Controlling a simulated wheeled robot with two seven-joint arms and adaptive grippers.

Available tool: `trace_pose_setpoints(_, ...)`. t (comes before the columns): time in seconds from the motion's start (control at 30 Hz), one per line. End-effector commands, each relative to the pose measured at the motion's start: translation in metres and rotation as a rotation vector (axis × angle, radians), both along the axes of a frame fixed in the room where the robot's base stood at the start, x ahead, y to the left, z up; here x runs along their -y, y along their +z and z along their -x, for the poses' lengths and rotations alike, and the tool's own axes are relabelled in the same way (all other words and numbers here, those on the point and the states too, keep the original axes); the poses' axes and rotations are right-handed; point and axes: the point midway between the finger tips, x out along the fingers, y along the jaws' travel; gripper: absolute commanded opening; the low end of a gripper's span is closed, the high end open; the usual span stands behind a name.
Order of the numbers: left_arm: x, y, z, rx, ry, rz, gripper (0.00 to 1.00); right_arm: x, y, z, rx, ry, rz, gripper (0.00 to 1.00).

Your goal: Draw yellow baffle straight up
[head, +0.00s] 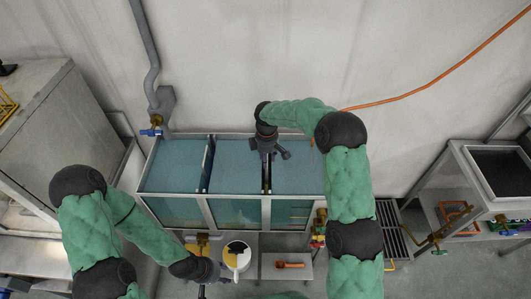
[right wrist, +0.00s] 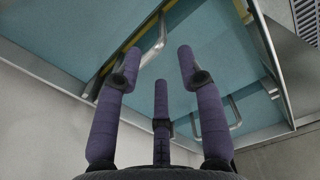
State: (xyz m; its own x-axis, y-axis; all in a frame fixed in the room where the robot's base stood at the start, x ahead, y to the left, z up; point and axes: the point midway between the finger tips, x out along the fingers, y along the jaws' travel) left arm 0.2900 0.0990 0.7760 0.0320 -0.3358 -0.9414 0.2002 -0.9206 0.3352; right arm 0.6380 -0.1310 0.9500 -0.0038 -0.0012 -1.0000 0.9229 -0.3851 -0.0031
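A glass-fronted tank (head: 170,205) of blue liquid stands against the wall, split by upright baffles with metal loop handles. In the right wrist view, a baffle with a yellow edge (right wrist: 108,70) runs along the left, and its loop handle (right wrist: 155,45) stands beside my fingers. My right gripper (head: 270,153) is over the tank at the right-hand divider; in the wrist view its purple fingers (right wrist: 158,68) are spread apart with nothing between them. My left gripper (head: 203,290) is low in front of the tank; its fingers are hard to make out.
A white and yellow round container (head: 237,256) and an orange-handled item (head: 290,265) sit in front of the tank. A valve with a blue handle (head: 151,132) is at the tank's left back corner. A grey sink bench (head: 490,175) stands at the right.

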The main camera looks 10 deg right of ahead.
Motion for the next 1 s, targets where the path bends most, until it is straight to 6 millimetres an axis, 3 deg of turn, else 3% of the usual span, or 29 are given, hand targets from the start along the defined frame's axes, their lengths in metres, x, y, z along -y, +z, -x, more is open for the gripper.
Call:
trace_pose_setpoints(0.4, 0.000, -0.009, 0.001, -0.002, -0.001, 0.000, 0.40, 0.000, -0.066, 0.001, -0.003, -0.001, 0.000, 0.39)
trace_pose_setpoints(0.6, 0.000, -0.011, 0.001, -0.002, -0.001, 0.000, 0.40, 0.000, -0.091, 0.001, -0.001, -0.002, 0.000, 0.39)
trace_pose_setpoints(1.0, 0.000, -0.012, 0.001, -0.002, -0.001, 0.000, 0.40, 0.000, -0.103, 0.000, 0.000, -0.001, -0.001, 0.39)
